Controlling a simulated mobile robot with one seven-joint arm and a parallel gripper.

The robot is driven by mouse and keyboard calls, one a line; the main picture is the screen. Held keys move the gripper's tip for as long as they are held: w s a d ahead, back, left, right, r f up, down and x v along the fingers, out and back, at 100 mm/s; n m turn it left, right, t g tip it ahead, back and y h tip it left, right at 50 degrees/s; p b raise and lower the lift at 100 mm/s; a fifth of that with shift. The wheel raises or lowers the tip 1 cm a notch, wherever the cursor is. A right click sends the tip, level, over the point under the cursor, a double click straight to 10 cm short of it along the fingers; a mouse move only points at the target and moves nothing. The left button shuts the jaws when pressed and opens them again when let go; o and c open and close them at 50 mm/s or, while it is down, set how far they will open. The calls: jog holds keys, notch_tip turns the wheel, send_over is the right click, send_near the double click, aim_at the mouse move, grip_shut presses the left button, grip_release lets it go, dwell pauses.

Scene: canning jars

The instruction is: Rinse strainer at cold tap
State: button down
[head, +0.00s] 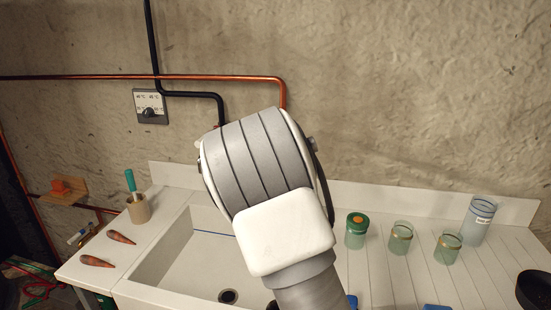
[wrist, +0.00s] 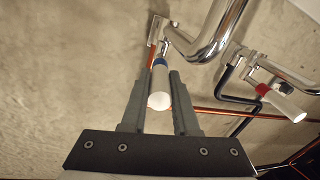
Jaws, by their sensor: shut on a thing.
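In the wrist view my gripper (wrist: 160,75) is shut on the white tap handle with a blue band (wrist: 158,101). The handle lies between the two grey fingers and joins chrome pipework above it. A second white handle with a red band (wrist: 284,104) is at the right, apart from the fingers. A thick curved chrome pipe (wrist: 222,32) runs between the two handles at the top. In the head view my arm hides the gripper and the taps. The white sink basin (head: 165,266) shows below, with a dark drain (head: 228,296). I cannot make out a strainer.
Several glass jars, one with a green lid (head: 356,231), stand on the right drainboard (head: 377,278). A dark pan (head: 535,289) is at the far right edge. Carrots (head: 121,237) and a beige cup (head: 139,210) with a green-handled tool are left of the basin. Pipes cross the wall.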

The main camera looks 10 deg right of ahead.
jog(key=shift+d, duration=0.1)
dwell(0.3)
jog(key=c, duration=0.7)
grip_release()
jog(key=b+v, duration=0.1)
jog(key=v, duration=1.6)
jog(key=shift+s+d, duration=0.15)
jog(key=shift+s, duration=0.15)
